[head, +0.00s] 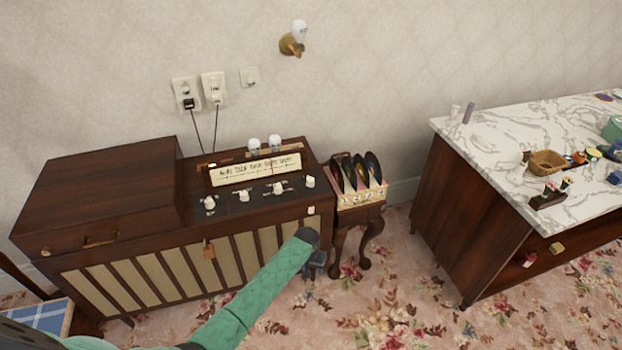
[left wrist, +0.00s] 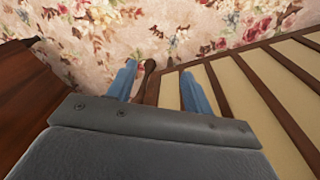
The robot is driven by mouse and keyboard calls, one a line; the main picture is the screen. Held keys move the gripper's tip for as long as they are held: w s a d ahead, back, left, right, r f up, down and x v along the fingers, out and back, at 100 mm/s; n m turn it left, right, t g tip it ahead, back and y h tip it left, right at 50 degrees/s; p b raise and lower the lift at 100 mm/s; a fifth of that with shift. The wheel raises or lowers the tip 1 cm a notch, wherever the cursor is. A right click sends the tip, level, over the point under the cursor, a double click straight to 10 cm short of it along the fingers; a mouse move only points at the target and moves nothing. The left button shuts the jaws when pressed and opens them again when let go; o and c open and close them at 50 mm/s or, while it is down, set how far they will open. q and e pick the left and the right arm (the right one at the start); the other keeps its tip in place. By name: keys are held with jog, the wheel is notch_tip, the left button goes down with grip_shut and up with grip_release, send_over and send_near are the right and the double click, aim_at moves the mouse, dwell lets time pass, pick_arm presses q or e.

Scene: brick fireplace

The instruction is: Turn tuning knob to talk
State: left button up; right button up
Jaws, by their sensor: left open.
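The wooden radio console (head: 145,225) stands against the wall in the head view. A cream dial strip (head: 250,174) with printed words and a red pointer right of its middle is on its top. Several pale knobs sit in front of the dial, among them a left one (head: 209,203) and a far right one (head: 310,182). I cannot tell which is the tuning knob, and the words are too small to read surely. My left gripper (head: 315,267) is low in front of the console's right end, below and apart from the knobs. In the left wrist view it (left wrist: 160,90) is open and empty, pointing down.
A small stand with records (head: 358,172) is right of the console. A marble-topped counter (head: 490,150) with small items is farther right. Flowered carpet (head: 385,300) lies between. Two white bulb-like objects (head: 264,143) stand behind the dial. A blue checked seat (head: 40,316) is lower left.

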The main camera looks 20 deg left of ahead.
pick_arm(q)
jog(key=shift+n, duration=0.4)
jog(key=w+r, duration=0.5)
jog(key=r, duration=0.2)
jog(key=w+a+r+b, duration=0.1)
jog(key=w+r, duration=0.4)
jog(key=r, duration=0.1)
jog(key=w+a+r, duration=0.1)
jog(key=w+r, duration=0.5)
jog(key=r, duration=0.1)
jog(key=shift+r, duration=0.35)
pick_arm(e)
notch_tip(320, 180, up, 7)
pick_arm(q)
notch_tip(320, 180, up, 8)
jog(key=n+g, duration=0.1)
jog(key=n, duration=0.1)
send_over(310, 178)
jog(key=shift+s+d+y, duration=0.2)
jog(key=shift+y, duration=0.2)
jog(key=shift+w+a+r, duration=0.1)
jog(key=shift+w, duration=0.05)
jog(key=shift+f, duration=0.2)
notch_tip(310, 178, down, 6)
jog(key=shift+r+p, duration=0.25)
jog(key=shift+p, duration=0.4)
jog(key=shift+f, duration=0.85)
pick_arm(e)
jog(key=s+f, duration=0.3)
jog(key=f, duration=0.9)
